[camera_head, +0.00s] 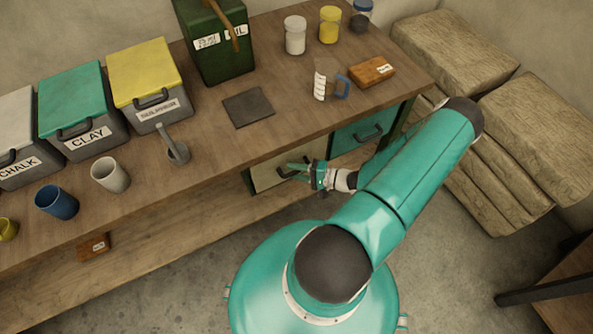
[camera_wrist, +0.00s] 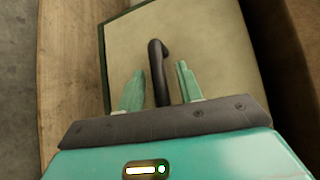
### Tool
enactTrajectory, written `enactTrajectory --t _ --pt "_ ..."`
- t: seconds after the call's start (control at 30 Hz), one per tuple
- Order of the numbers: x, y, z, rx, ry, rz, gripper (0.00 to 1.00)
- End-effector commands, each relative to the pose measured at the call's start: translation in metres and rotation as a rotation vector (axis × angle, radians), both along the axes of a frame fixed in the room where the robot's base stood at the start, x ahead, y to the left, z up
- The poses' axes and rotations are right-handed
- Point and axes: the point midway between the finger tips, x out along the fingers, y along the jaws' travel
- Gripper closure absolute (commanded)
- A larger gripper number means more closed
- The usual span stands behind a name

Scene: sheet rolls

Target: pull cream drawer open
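The cream drawer (camera_head: 265,175) is set under the workbench, left of a teal drawer (camera_head: 356,137), and its front looks flush or nearly so. Its dark bar handle (camera_wrist: 158,70) stands out from the cream front (camera_wrist: 205,55) in the wrist view. My gripper (camera_wrist: 160,85) is open, with one teal finger on each side of the handle. A gap shows between the handle and each finger. In the head view my gripper (camera_head: 302,171) is at the drawer front and hides part of the handle.
The wooden bench top (camera_head: 215,130) holds lidded bins, cups, jars, a dark green canister (camera_head: 222,60) and a measuring jug (camera_head: 325,82). Stacked sacks (camera_head: 480,150) stand right of the bench. The floor (camera_head: 170,270) in front of the drawer is clear apart from my own body.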

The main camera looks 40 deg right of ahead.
Motion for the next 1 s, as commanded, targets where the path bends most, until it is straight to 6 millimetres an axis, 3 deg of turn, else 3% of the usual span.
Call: enactTrajectory --t 0.07,0.23,0.67,0.87,1.0 --pt "0.0 0.0 0.0 0.0 0.0 0.0 0.66" --pt "0.0 0.0 0.0 0.0 0.0 0.0 0.99" --pt "-0.01 0.002 0.0 0.002 0.001 -0.001 1.0" --pt "-0.038 0.01 0.0 0.003 0.001 -0.004 1.0" --pt "-0.067 0.019 0.0 0.004 0.003 -0.004 1.0"
